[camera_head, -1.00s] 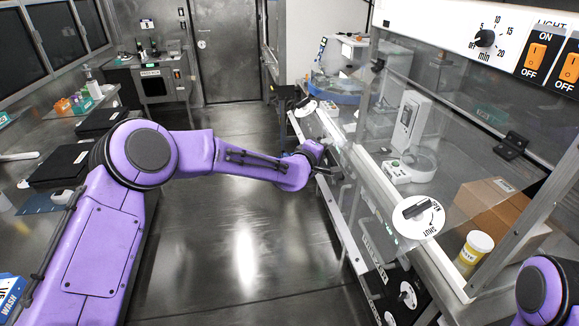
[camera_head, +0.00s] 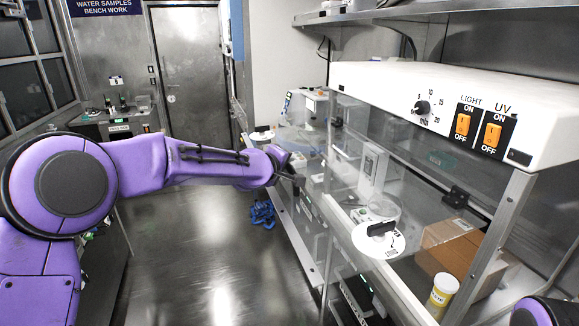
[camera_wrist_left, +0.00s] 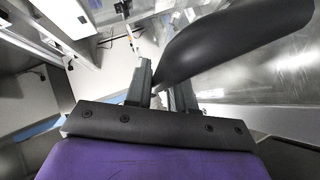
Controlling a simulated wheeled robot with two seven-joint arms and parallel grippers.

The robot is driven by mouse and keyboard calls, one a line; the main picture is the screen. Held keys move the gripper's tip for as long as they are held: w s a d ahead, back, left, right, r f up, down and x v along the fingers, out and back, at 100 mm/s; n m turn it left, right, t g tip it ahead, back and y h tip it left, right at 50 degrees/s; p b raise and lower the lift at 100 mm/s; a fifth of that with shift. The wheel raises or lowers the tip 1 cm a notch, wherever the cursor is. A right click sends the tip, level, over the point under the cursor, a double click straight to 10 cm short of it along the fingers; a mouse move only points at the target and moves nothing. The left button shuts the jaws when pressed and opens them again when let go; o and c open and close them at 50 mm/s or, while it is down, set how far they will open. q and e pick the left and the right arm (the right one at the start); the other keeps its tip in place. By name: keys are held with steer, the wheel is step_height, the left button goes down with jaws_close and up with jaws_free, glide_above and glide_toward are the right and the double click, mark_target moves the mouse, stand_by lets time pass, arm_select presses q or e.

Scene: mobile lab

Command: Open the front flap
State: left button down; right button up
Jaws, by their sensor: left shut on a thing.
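The front flap (camera_head: 345,222) is a clear panel on the front of the bench cabinet. A white disc latch (camera_head: 378,238) with a black handle sits at its near end. Another white disc (camera_head: 262,135) shows at the far end. My left gripper (camera_head: 297,178) is at the cabinet's front edge, between the two discs. In the left wrist view, its fingers are shut on a dark grey handle-like piece (camera_wrist_left: 235,42). How this piece joins the flap is hidden. My right gripper is out of view; only a bit of my right arm shows.
A white control box (camera_head: 450,100) with orange switches runs above the clear panels. Inside the cabinet are a cardboard box (camera_head: 455,245), a yellow-labelled jar (camera_head: 441,296) and a white instrument (camera_head: 372,168). A blue coil (camera_head: 262,213) lies on the otherwise open aisle floor (camera_head: 200,240).

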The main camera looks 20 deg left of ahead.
arm_select(q)
steer(key=c, duration=1.1)
jaws_free()
steer(key=shift+d, duration=0.1)
steer(key=shift+o, duration=0.2)
steer(key=b+v, duration=0.4)
steer(key=v, duration=0.6)
steer(key=shift+s, duration=0.25)
steer(key=shift+w, duration=0.1)
